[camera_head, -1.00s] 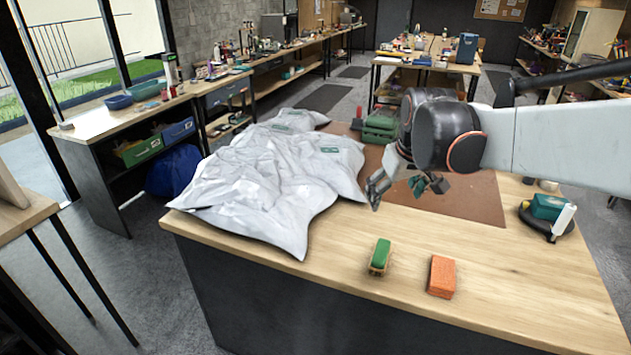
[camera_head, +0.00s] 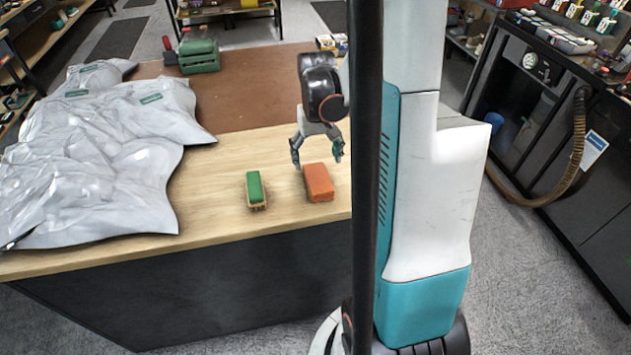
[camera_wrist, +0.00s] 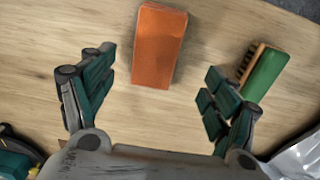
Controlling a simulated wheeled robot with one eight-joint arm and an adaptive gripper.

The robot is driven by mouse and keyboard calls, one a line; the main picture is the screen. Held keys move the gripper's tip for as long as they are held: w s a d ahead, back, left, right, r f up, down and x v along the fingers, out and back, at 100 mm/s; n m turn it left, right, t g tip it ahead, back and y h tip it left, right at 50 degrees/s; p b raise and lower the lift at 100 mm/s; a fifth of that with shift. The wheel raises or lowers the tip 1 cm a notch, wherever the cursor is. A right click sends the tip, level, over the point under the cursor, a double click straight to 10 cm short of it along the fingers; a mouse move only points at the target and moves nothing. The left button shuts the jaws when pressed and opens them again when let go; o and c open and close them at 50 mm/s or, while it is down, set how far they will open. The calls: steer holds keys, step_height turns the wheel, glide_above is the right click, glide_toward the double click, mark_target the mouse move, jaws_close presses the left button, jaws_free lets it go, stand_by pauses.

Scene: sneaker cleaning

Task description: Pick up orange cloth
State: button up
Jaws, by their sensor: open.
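The orange cloth (camera_head: 319,182) looks like a folded, brick-shaped block. It lies on the wooden worktop near its front edge. In the wrist view the orange cloth (camera_wrist: 158,46) lies ahead of my gripper, between the lines of its two fingers. My gripper (camera_head: 317,160) hangs just behind and above the cloth with its fingers pointing down. In the wrist view my gripper (camera_wrist: 155,92) is open, its teal-padded fingers spread wide with nothing between them. I cannot tell the exact height of the fingertips above the table.
A green-backed brush (camera_head: 256,189) lies left of the cloth, close to one finger in the wrist view (camera_wrist: 264,74). Silvery-grey sheeting (camera_head: 90,150) covers the worktop's left side. Bare wood surrounds the cloth.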

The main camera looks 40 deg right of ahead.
glide_above(318, 177)
steer(key=f, duration=0.4)
steer(key=shift+a+b, duration=0.35)
steer(key=shift+b, duration=0.05)
steer(key=shift+s+d+f+b, duration=0.15)
steer(key=shift+f+b, duration=0.35)
steer(key=shift+f, duration=0.85)
steer(key=shift+w+d+f+b, duration=0.1)
steer(key=shift+f+b, duration=0.4)
steer(key=shift+f, duration=0.8)
steer(key=c, duration=1.2)
steer(key=shift+r, duration=0.2)
step_height(318, 177, up, 20)
steer(key=p, duration=0.5)
steer(key=shift+f+p, duration=0.15)
steer(key=shift+p, duration=0.15)
steer(key=shift+s, duration=0.1)
